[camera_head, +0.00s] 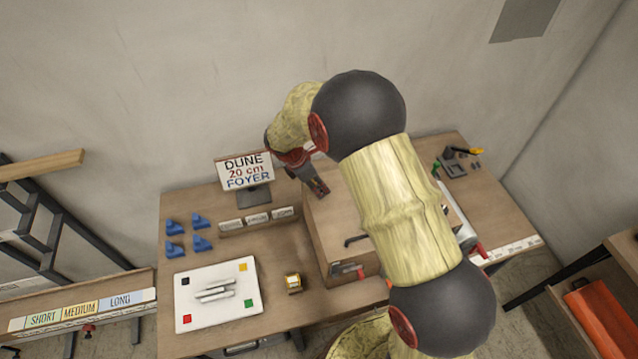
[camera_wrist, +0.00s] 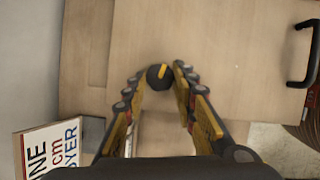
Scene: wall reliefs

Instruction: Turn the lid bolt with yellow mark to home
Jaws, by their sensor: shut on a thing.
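The lid bolt (camera_wrist: 153,78) is a dark round knob with a yellow mark on top, in the upper middle of the wrist view. The yellow mark (camera_wrist: 165,72) is a short bar running slightly tilted from the vertical of the picture. My gripper (camera_wrist: 160,86) has its fingers on both sides of the bolt and is shut on it. The bolt sits on the light wooden lid (camera_wrist: 230,60). In the head view my gripper (camera_head: 318,187) is over the back left part of the wooden box (camera_head: 325,225); the bolt is hidden there. I cannot make out a home mark.
A black handle (camera_wrist: 305,62) is on the lid. A sign (camera_head: 245,172) stands left of the box. A white board (camera_head: 220,312) with metal pieces, blue parts (camera_head: 174,227) and a small yellow block (camera_head: 293,283) lie on the table. My arm covers much of the box's right side.

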